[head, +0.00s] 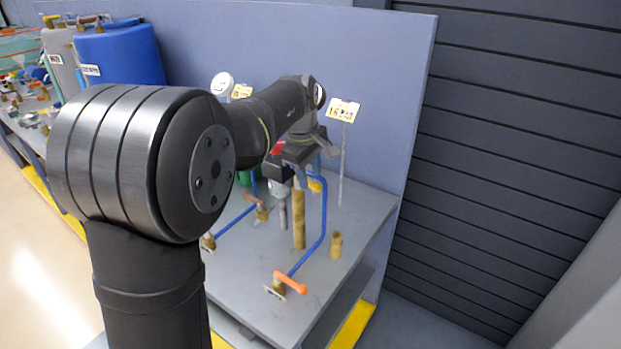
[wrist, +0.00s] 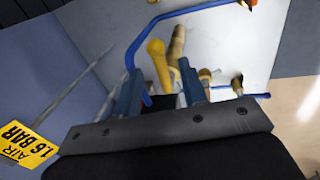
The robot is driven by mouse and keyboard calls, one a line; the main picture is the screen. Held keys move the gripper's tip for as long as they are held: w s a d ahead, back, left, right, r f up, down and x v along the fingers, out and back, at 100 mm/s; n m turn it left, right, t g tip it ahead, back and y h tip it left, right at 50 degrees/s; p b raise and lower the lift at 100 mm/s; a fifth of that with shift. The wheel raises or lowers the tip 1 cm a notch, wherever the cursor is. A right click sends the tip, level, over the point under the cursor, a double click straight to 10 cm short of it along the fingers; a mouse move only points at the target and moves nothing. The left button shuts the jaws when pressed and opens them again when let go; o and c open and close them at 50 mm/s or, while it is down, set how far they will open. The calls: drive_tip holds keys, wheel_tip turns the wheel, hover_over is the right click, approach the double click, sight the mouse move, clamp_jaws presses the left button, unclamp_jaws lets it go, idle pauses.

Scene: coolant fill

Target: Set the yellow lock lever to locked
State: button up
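The yellow lock lever (wrist: 158,62) shows in the wrist view, its rounded end pointing up the picture, in line with the space between my fingers. A small yellow part in the head view (head: 316,184), just under my gripper, appears to be the same lever. My gripper (wrist: 160,75) is open, with its two blue fingers apart on either side of the lever in the picture. I cannot tell whether either finger touches it. In the head view my gripper (head: 308,165) is over the bench, mostly hidden by my wrist. The lever's base is hidden.
A blue pipe (head: 322,225) runs down beside a brass column (head: 299,218) on the grey bench (head: 255,285). An orange-handled valve (head: 290,284) stands at the front. A blue tank (head: 118,55) stands far left.

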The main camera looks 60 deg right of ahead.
drive_tip(key=shift+d+f, duration=0.25)
drive_tip(key=shift+f, duration=0.8)
clamp_jaws()
